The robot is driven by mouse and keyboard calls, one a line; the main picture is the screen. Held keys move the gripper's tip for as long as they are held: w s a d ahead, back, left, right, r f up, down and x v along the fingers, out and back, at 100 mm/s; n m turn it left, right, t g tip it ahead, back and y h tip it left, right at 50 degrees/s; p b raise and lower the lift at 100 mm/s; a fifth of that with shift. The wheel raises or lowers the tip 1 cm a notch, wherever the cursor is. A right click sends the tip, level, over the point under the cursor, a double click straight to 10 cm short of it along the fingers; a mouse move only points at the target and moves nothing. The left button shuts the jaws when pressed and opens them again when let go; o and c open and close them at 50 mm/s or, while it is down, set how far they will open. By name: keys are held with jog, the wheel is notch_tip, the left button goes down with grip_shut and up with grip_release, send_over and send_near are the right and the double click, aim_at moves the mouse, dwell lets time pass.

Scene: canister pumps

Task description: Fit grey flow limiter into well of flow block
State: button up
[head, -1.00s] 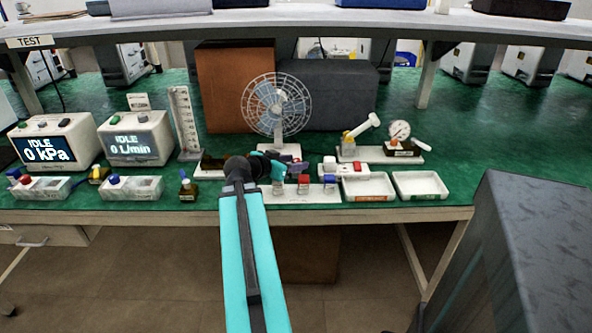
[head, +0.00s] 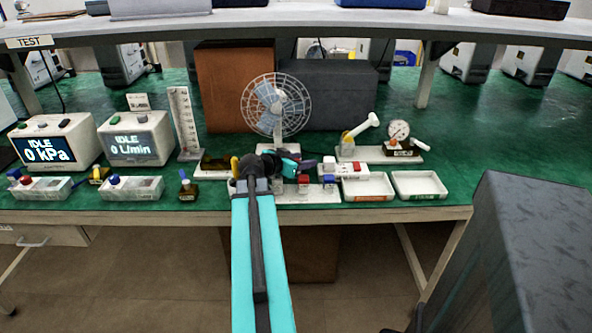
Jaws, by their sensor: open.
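My gripper (head: 308,166) is small in the head view, over the white rack in front of the fan, with its jaws apart. My own arm covers part of the bench around it. A dark brownish block (head: 214,163) lies left of my arm with a yellow part (head: 235,165) at its right end; I cannot tell whether it is the flow block. The grey flow limiter cannot be made out at this size.
A white rack (head: 310,196) holds a red-topped piece (head: 303,181) and a blue-topped piece (head: 329,181). Two white trays (head: 370,182) (head: 420,184) stand to its right. A fan (head: 276,104) stands behind. A blue-topped bottle-like piece (head: 187,187) stands left.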

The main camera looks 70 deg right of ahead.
grip_shut()
jog(key=shift+r, duration=0.1)
dwell(0.3)
notch_tip(320, 180, up, 7)
jog(key=s+a+b, duration=0.2)
jog(key=a+b, duration=0.3)
jog(key=b, duration=0.3)
jog(key=shift+a+f, duration=0.25)
jog(key=shift+a, duration=0.1)
dwell(0.3)
jog(key=shift+s+a+b, duration=0.1)
jog(key=shift+b, duration=0.25)
